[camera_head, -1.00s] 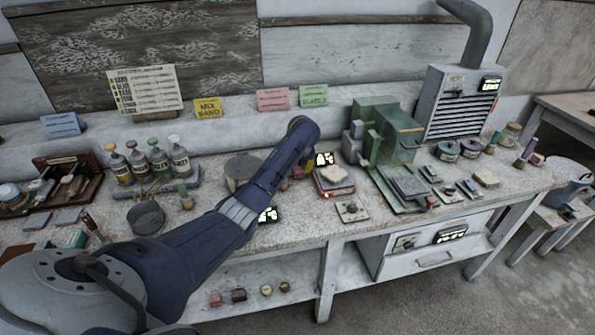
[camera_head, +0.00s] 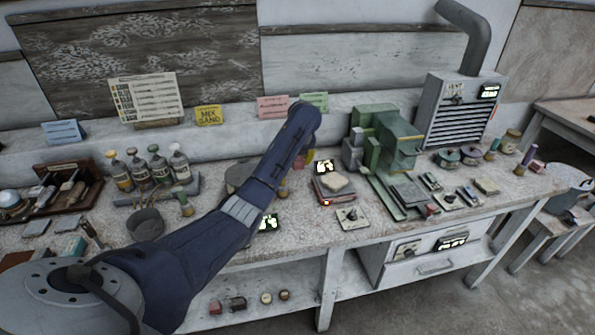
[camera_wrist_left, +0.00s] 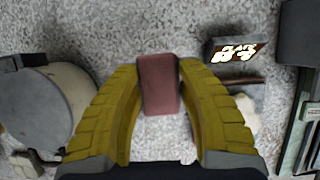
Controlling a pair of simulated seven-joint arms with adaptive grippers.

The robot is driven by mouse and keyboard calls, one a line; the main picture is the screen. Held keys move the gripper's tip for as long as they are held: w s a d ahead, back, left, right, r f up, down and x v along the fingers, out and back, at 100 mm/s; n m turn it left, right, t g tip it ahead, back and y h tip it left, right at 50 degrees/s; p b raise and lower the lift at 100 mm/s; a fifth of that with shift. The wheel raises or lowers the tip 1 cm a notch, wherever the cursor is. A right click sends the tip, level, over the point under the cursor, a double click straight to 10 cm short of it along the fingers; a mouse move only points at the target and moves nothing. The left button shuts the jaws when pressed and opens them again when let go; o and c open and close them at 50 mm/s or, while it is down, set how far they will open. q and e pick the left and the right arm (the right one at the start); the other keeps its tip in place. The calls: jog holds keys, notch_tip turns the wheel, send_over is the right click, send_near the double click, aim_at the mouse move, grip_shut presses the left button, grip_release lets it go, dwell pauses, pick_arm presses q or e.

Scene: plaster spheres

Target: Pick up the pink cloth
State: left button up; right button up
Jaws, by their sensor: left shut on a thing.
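The pink cloth (camera_wrist_left: 158,84) shows in the left wrist view as a small, dull pink, block-like bundle with rounded edges. My left gripper (camera_wrist_left: 158,76) has its two yellow fingers shut on its two sides. The forearm hides most of the gripper and cloth there. I cannot tell exactly how high the cloth is above the bench. My right gripper is in neither view.
A red-edged device (camera_head: 335,188) with a pale pad and lit display stands just right of the gripper. A green machine (camera_head: 386,140) stands further right. Bottles (camera_head: 160,166) stand at the left.

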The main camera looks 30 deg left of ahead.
aim_at(298, 158)
pick_arm(q)
notch_tip(298, 158, up, 13)
jog(key=shift+f, duration=0.2)
dwell(0.4)
jog(key=shift+o, duration=1.2)
jog(key=c, duration=0.4)
jog(key=shift+d, duration=0.1)
